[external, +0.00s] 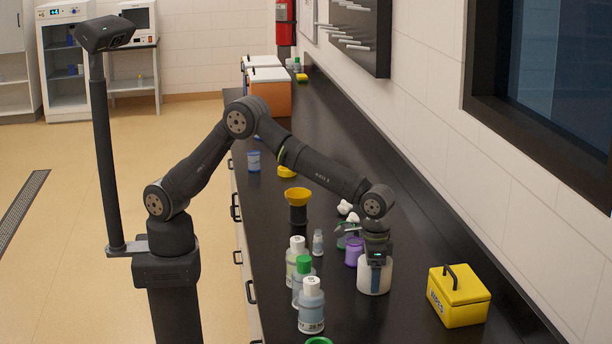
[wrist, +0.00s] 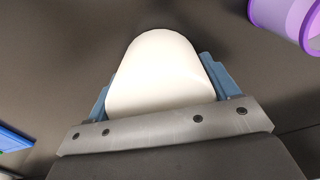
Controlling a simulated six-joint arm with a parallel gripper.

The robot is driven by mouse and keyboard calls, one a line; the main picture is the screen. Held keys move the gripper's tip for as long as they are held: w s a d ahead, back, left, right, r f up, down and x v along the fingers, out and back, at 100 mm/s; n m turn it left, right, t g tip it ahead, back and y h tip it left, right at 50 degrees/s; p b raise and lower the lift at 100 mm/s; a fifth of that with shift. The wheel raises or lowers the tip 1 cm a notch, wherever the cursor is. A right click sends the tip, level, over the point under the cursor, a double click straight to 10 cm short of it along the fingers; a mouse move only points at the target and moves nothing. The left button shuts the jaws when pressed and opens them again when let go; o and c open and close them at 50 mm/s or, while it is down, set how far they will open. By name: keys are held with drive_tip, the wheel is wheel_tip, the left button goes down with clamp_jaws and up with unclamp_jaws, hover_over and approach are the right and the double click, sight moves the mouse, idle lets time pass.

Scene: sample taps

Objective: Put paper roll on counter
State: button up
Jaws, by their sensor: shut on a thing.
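A white paper roll (external: 373,277) is at the black counter (external: 345,318), between a purple container and a yellow box. My gripper (external: 376,278) points down over it and is shut on it, with a blue-grey finger across its near side. In the wrist view the white roll (wrist: 158,75) lies between the two blue fingers of my gripper (wrist: 160,85). The roll looks upright in the external view. Its lower edge is at or just above the counter; I cannot tell whether it touches.
The purple container (external: 354,251) stands close behind the roll. The yellow box (external: 459,296) with a dark handle is to the right. Several bottles, including a green-capped one (external: 304,280), stand to the left. The counter in front of the roll is clear.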

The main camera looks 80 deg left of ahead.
drive_tip(key=shift+f, duration=0.15)
drive_tip(key=o, duration=1)
drive_tip(key=shift+c, duration=0.2)
wheel_tip(320, 180, up, 12)
drive_tip(key=shift+r, duration=0.25)
drive_tip(key=shift+f, duration=0.15)
